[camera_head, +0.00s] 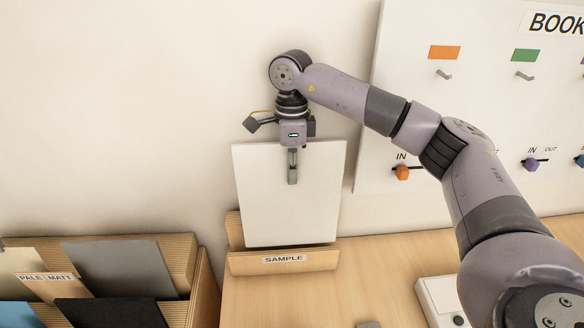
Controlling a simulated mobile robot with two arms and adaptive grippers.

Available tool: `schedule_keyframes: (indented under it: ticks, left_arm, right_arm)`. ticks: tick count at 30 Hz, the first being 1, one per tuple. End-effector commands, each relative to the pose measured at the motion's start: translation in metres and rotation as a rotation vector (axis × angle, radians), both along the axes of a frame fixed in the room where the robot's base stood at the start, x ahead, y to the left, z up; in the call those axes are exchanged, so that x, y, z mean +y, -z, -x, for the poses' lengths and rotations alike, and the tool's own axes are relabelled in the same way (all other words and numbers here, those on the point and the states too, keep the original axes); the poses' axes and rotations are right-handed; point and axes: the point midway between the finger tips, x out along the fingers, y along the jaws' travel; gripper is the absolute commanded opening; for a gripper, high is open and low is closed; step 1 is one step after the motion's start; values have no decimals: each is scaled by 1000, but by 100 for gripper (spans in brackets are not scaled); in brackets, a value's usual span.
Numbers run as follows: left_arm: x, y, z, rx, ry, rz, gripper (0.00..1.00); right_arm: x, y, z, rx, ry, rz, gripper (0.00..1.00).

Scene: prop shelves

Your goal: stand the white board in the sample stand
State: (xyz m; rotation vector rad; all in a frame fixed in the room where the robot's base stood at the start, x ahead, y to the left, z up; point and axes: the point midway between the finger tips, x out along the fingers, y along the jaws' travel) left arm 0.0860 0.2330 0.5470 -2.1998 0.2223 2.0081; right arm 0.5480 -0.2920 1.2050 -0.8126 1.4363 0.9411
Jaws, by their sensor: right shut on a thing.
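The white board (290,205) stands upright with its lower edge at the wooden sample stand (262,265), behind the front lip labelled SAMPLE. My right arm reaches in from the right. My left gripper is not in view.
A wooden rack (205,290) with grey, black, cream and blue boards stands at the left, labelled PALE and MATT. A white wall panel (410,60) with pegs and knobs is at the right. A white box (436,300) sits on the wooden table (380,262).

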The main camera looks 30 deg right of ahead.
Motion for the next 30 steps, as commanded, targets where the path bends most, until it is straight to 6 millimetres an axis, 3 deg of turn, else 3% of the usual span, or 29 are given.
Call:
schedule_keyframes:
  ticks: [30]
  left_arm:
    - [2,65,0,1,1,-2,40]
  right_arm:
    - [0,92,0,0,0,0,0]
